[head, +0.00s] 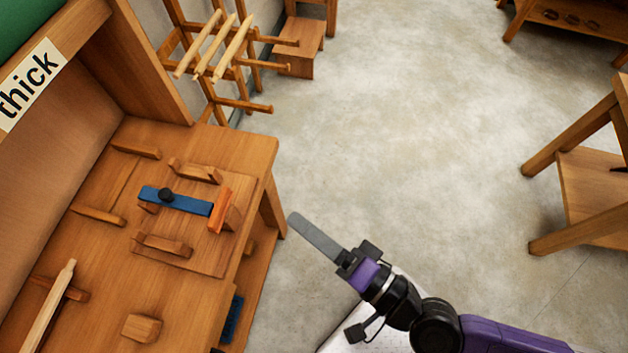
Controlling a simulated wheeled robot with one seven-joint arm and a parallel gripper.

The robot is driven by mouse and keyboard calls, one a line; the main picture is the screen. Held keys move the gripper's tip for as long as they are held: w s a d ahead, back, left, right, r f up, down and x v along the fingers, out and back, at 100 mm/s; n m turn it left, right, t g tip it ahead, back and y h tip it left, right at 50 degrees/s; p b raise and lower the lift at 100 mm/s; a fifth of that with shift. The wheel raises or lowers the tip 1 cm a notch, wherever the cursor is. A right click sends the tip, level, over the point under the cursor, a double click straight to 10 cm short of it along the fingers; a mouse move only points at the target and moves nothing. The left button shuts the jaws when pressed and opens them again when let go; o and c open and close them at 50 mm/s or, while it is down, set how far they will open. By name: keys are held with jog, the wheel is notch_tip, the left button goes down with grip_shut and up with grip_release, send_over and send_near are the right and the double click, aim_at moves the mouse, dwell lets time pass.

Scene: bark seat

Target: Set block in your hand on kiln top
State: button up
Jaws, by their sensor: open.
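My gripper (357,258) is over the floor to the right of the wooden bench, at the lower middle of the head view. Its jaws are open. A long flat grey bar (316,237) reaches from the jaws toward the upper left, its far end near the bench's right edge. I cannot tell whether the bar lies between the fingers or is part of the gripper. No other block shows at the gripper. I cannot make out a kiln in this view.
The wooden bench (95,315) carries a jig board (200,258) with a blue bar (180,202), an orange piece (220,211) and a small wooden block (142,328). A rack with pale rods (222,52) stands behind. A wooden table (590,195) is at right. The middle floor is clear.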

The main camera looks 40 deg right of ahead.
jog(key=s+d+r+n, duration=0.1)
jog(key=s+d+n, duration=0.2)
jog(key=s+n, duration=0.2)
jog(key=shift+d+r+n+g+h, duration=0.3)
jog(key=shift+d+r+n, duration=0.1)
jog(key=shift+n, duration=0.2)
jog(key=shift+o, duration=0.5)
jog(key=s+d+n+g+h, duration=0.1)
jog(key=s+d+n+g, duration=0.1)
jog(key=s+n, duration=0.3)
jog(key=n, duration=0.3)
jog(key=shift+s+d+r, duration=0.35)
jog(key=shift+s+d, duration=0.05)
